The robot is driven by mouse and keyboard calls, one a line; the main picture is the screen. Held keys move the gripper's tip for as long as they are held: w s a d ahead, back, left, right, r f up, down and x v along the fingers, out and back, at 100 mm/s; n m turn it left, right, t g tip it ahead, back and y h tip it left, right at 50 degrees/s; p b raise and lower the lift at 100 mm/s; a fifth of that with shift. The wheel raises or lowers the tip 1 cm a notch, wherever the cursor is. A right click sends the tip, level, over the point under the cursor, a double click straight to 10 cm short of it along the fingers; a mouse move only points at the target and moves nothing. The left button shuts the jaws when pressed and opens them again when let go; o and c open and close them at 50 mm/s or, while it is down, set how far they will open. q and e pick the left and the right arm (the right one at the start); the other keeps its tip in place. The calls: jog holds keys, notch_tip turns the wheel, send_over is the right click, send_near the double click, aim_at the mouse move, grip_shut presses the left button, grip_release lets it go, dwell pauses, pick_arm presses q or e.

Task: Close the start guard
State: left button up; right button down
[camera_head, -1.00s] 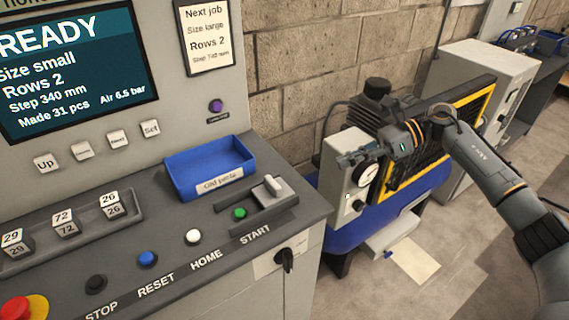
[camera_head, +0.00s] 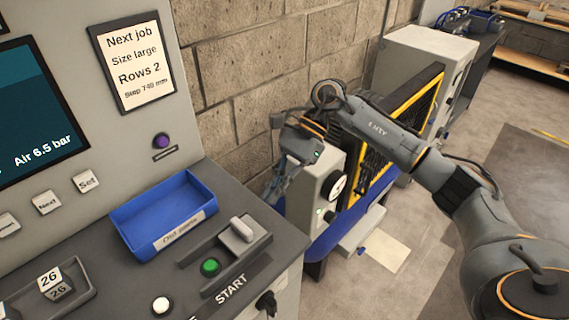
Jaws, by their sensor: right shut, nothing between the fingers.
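The start guard (camera_head: 246,238) is a grey sliding cover with a pale upright handle, on a dark track on the console top. It stands clear of the green START button (camera_head: 210,266), which is uncovered. My right arm comes in from the right. My right gripper (camera_head: 274,192) is shut and empty, pointing down just beyond the console's far right edge, behind and right of the guard. It touches nothing that I can make out. My left gripper is not in view.
A blue tray (camera_head: 128,215) sits on the console left of the guard. A white button (camera_head: 161,305) is at the front. A key switch (camera_head: 266,303) is on the console's side. The blue compressor (camera_head: 326,238) with its gauge stands beyond my gripper. A brick wall is behind.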

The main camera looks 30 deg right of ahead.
aim_at(242, 231)
jog(key=a, duration=0.1)
jog(key=s+a+p, duration=0.1)
jog(key=a, duration=0.1)
jog(key=a+f+p, duration=0.1)
jog(key=shift+s+a, duration=0.25)
jog(key=shift+s, duration=0.15)
jog(key=shift+a+f, duration=0.1)
jog(key=shift+a, duration=0.25)
jog(key=shift+f, duration=0.1)
jog(key=shift+s, duration=0.1)
jog(key=s+a+b, duration=0.1)
jog(key=a, duration=0.1)
jog(key=a+b, duration=0.1)
jog(key=a, duration=0.2)
jog(key=s+a+b, duration=0.1)
jog(key=a, duration=0.2)
jog(key=shift+s+f, duration=0.15)
jog(key=shift+s, duration=0.2)
jog(key=shift+s+a, duration=0.15)
jog(key=shift+a, duration=0.15)
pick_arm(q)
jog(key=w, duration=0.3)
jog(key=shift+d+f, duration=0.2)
pick_arm(e)
jog(key=shift+d, duration=0.1)
